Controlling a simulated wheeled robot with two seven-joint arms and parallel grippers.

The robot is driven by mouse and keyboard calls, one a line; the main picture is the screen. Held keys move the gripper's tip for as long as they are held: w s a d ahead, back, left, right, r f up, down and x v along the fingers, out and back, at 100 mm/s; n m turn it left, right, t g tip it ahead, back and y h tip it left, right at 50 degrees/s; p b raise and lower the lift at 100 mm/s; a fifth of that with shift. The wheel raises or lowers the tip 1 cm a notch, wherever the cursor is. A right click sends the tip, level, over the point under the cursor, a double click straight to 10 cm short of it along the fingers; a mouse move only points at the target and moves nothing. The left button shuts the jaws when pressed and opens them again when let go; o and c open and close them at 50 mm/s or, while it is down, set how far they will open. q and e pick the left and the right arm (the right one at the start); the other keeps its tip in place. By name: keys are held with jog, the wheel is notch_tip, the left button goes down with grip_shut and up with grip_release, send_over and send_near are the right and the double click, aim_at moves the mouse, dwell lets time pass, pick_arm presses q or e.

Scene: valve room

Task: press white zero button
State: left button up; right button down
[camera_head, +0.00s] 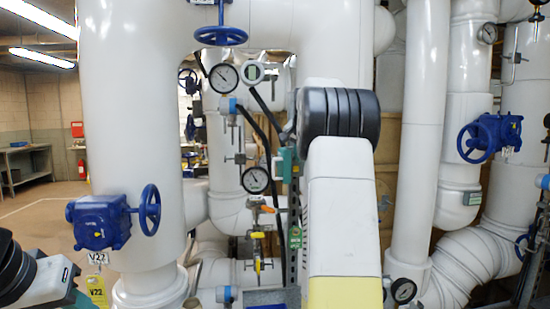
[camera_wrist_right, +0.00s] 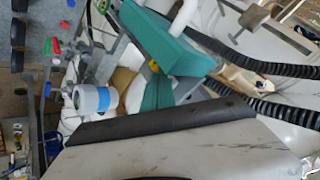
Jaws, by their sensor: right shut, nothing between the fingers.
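A small round gauge with a digital display (camera_head: 253,73) stands at upper middle in the head view, just right of a dial gauge (camera_head: 223,78). I cannot make out a white zero button; it may be too small or hidden. My right arm rises through the middle of the head view and covers what lies behind it. Only a small grey part of my right gripper (camera_head: 290,128) shows, left of the black ribbed joint and below the digital gauge. It is shut and empty. In the wrist view no digital gauge can be made out. My left gripper is not seen.
Black hoses run below the digital gauge; a ribbed one (camera_wrist_right: 285,110) is close in the wrist view. A teal block (camera_head: 287,165) also shows in the wrist view (camera_wrist_right: 165,45). Blue valves (camera_head: 100,222) and thick white pipes (camera_head: 130,130) crowd both sides. Open floor lies far left.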

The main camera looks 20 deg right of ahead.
jog(key=shift+s+a, duration=0.1)
jog(key=shift+s, duration=0.35)
jog(key=shift+s+a, duration=0.2)
jog(key=shift+s, duration=0.6)
jog(key=shift+s+a, duration=0.2)
jog(key=shift+s, duration=0.65)
jog(key=shift+s+a, duration=0.2)
jog(key=shift+s, duration=0.6)
jog(key=s+a+f+n+y, duration=0.2)
jog(key=s+a+n, duration=0.1)
jog(key=s+a, duration=0.5)
jog(key=s+a+f+n+y, duration=0.2)
jog(key=s+a+n, duration=0.1)
jog(key=s+a, duration=0.6)
jog(key=s+a+f+n+g, duration=0.1)
jog(key=s+a+f+n, duration=0.2)
jog(key=s+a+f, duration=0.2)
jog(key=s+a+f+n+g+y, duration=0.1)
jog(key=s+a+f, duration=0.4)
jog(key=s, duration=0.6)
jog(key=shift+s+f+n, duration=0.25)
jog(key=shift+f+n, duration=0.1)
jog(key=shift+n, duration=0.55)
